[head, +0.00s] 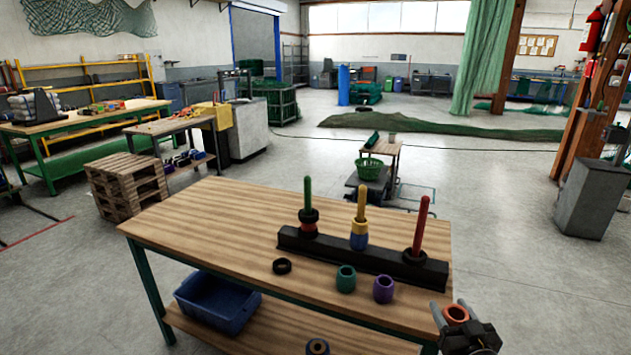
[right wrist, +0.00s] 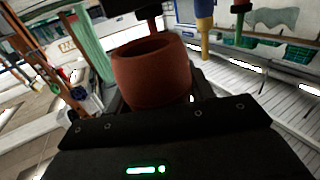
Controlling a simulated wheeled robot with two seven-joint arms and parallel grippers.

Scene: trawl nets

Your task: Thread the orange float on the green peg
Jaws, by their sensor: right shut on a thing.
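My right gripper (head: 456,318) is at the lower right, beyond the table's right end, shut on the orange float (head: 456,313). In the right wrist view the float (right wrist: 150,75) fills the middle, reddish-brown and barrel-shaped. The green peg (head: 307,190) stands upright at the left end of the black rack (head: 340,254), far left of my right gripper. My left gripper is out of view.
The yellow peg (head: 361,200) carries yellow and blue floats; the red peg (head: 422,218) has a black ring at its base. Both stand between my right gripper and the green peg. A black ring (head: 282,266), teal float (head: 346,279) and purple float (head: 383,289) lie in front.

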